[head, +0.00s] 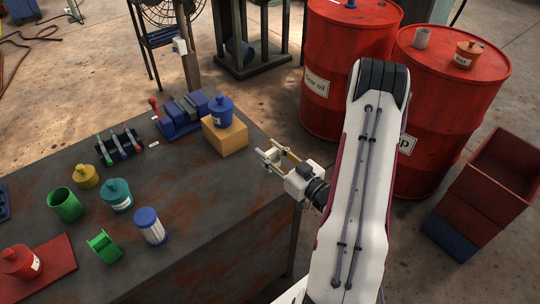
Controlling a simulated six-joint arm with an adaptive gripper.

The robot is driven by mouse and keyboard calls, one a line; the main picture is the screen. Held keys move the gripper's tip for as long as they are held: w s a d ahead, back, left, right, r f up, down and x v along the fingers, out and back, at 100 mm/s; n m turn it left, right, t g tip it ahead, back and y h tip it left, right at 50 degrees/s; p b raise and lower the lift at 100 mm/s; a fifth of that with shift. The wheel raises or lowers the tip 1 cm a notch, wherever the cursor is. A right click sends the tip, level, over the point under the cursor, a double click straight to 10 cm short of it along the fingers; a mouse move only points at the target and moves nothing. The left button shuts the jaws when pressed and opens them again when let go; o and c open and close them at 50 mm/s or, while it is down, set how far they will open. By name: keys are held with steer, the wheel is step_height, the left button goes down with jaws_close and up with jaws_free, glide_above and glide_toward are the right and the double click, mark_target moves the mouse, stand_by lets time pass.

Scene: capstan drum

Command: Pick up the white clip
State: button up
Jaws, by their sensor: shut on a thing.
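My gripper (272,154) is in the head view, off the right edge of the dark table, pointing toward the upper left. It is shut on a small pale thing between its fingertips, which I take to be the white clip. The fingers hide most of it, so its shape cannot be made out. Small white pieces also lie on the table, one (154,144) in front of the blue vise and one near its red-knobbed lever. They are too small to identify.
A tan block (225,135) bearing a blue pot (221,110) stands left of my gripper. The blue vise (182,115) is beyond. Coloured pots and a black rack (119,145) fill the table's left. Red drums (345,60) stand behind my arm. The table's right front is bare.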

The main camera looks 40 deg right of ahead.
mark_target(270, 150)
steer(key=shift+r, duration=3.8)
